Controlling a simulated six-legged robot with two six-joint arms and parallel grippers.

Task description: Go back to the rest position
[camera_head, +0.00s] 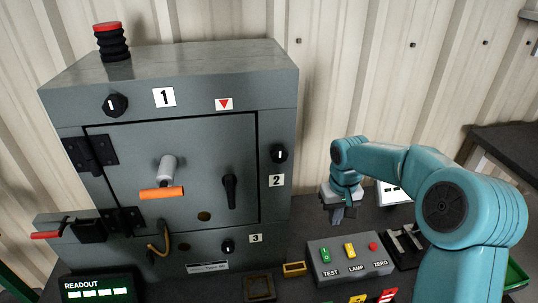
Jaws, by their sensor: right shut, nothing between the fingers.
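My right arm (448,208) comes in from the right, bent at the elbow. My right gripper (338,214) points down near the right side of the grey enclosure (205,150). Its fingers are shut with nothing between them. It is apart from the enclosure and stands behind the button box. My left gripper is not in view.
The enclosure has a closed door with an orange handle (161,193). A button box (345,257) marked TEST, LAMP and ZERO stands in front of my right gripper. A readout (97,289) is at the front left. A dark table (510,148) stands at the right.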

